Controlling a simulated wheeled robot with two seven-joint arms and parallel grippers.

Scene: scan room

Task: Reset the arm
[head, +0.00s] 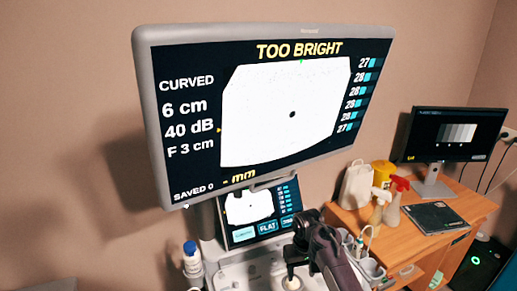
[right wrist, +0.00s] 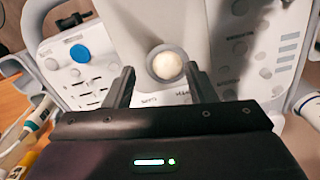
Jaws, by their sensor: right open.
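My right gripper (head: 298,268) reaches in from the lower right of the head view, low over the control panel of the ultrasound machine. In the right wrist view its two dark fingers stand apart with nothing between them, so the gripper (right wrist: 162,80) is open. A pale trackball (right wrist: 167,65) in a round ring shows just beyond and between the fingertips. The trackball also shows in the head view (head: 292,284) below the gripper. I cannot tell whether the fingers touch the panel. My left gripper is not in view.
A large monitor (head: 185,75) reading "TOO BRIGHT" stands above a small touchscreen (head: 238,234). A blue knob (right wrist: 80,53) is on the panel. A blue-capped bottle (head: 192,262) stands at left. A wooden desk (head: 460,240) with spray bottles and a second monitor (head: 435,150) is at right.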

